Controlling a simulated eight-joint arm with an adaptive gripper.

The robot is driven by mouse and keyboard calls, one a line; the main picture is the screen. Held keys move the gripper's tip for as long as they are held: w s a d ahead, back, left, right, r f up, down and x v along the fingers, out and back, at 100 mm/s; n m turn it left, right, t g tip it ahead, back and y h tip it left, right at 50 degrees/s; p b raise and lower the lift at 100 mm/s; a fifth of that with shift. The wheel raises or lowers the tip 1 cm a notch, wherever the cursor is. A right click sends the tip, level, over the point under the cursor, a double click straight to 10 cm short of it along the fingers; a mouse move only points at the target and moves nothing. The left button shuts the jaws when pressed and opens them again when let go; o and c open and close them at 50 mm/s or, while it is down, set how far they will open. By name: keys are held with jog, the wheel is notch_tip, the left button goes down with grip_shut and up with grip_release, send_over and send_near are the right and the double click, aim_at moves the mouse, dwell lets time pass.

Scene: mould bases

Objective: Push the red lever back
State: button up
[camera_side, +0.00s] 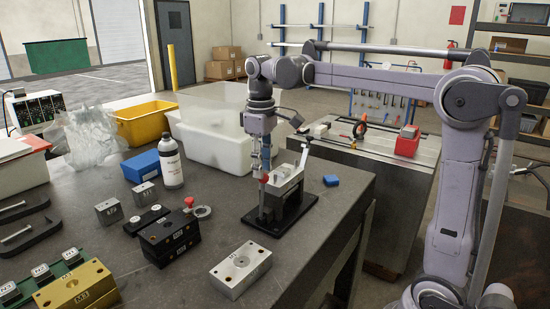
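A metal fixture (285,183) stands on a black base plate (283,222) near the table's right edge. A small red part (265,179), perhaps the end of the red lever, shows at the fixture's left side. A pale upright arm (304,155) rises at the fixture's right. My gripper (262,172) points down at the fixture's left side, its fingertips right at the red part. Whether they touch it, and whether the fingers are open or shut, is too small to tell. The gripper hides part of the fixture.
The table's right edge is close to the fixture.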

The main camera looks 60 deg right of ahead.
aim_at(262, 200)
notch_tip(262, 200, down, 10)
jog(key=shift+d+f, duration=0.1)
jog(key=shift+f, duration=0.05)
dwell(0.4)
grip_shut()
